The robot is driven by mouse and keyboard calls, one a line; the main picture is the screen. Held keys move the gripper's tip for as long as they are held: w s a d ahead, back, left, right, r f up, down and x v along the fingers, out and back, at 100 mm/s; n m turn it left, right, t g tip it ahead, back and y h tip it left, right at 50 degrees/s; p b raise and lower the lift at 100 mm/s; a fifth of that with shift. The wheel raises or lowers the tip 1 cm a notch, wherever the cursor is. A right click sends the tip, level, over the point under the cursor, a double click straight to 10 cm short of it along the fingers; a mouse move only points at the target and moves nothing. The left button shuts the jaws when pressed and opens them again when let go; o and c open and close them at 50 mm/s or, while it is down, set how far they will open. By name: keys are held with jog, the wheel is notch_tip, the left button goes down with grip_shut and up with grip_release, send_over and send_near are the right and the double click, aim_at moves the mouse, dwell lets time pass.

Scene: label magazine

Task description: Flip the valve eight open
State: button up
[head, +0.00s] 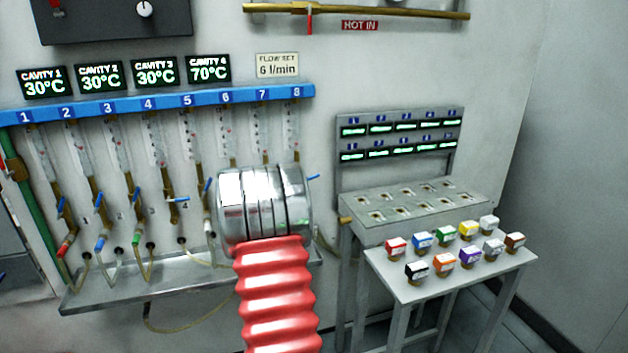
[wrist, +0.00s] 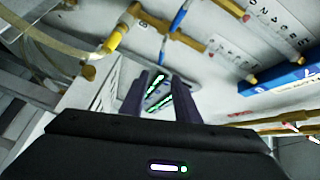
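Valve eight's line hangs under the number 8 at the right end of the blue manifold (head: 160,101). In the head view, only the tip of its blue handle (head: 313,177) shows, sticking out roughly sideways to the right of my wrist. The valve body is hidden behind my wrist. My gripper is hidden in the head view. In the wrist view, my gripper (wrist: 160,82) is open, with two dark fingers apart and nothing between them. A blue valve handle (wrist: 178,20) lies beyond the fingertips, up and slightly right, apart from them. I cannot read its number.
Neighbouring valves with blue handles (head: 178,200) and hoses sit to the left, above a metal tray (head: 90,294). A display rack (head: 398,112) and a table of coloured blocks (head: 440,290) stand to the right. A yellow fitting (wrist: 115,38) shows near the fingers.

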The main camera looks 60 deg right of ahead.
aim_at(313, 177)
jog(key=shift+d, duration=0.15)
jog(key=w+d, duration=0.1)
jog(key=d, duration=1.2)
jog(key=shift+w+d, duration=0.2)
jog(key=shift+w, duration=0.2)
jog(key=shift+c, duration=0.2)
grip_shut()
